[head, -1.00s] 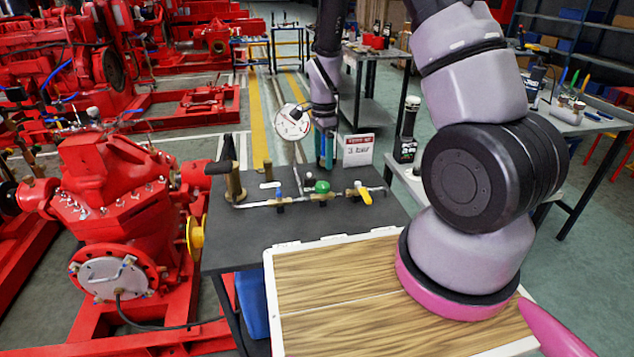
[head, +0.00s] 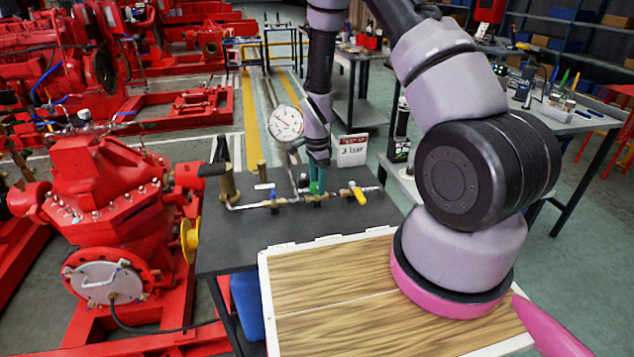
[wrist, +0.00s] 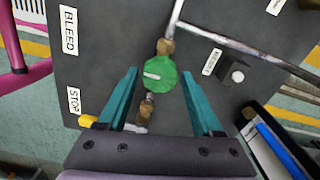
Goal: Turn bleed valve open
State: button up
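The bleed valve's green round knob (wrist: 160,74) has a white mark and sits on a brass-fitted pipe, with a BLEED label (wrist: 69,30) to its upper left in the wrist view. My gripper (wrist: 160,73) has its two teal fingers apart, one on each side of the knob, with small gaps showing. Whether the tips are level with the knob or above it is unclear. In the head view, my gripper (head: 317,180) points down over the middle of the pipe and largely hides the knob.
A yellow lever (head: 358,193) is right of the knob and a blue one (head: 274,193) is left. A dial gauge (head: 285,124) stands behind the pipe near my wrist. A "3 bar" card (head: 352,150) stands at the back right. The dark tabletop's front (head: 240,255) is clear.

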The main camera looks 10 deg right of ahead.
grip_shut()
jog(key=shift+n, duration=0.3)
jog(key=n, duration=1.1)
jog(key=shift+w, duration=0.1)
jog(key=n, duration=1)
jog(key=shift+a+n, duration=0.1)
jog(key=shift+n, duration=0.3)
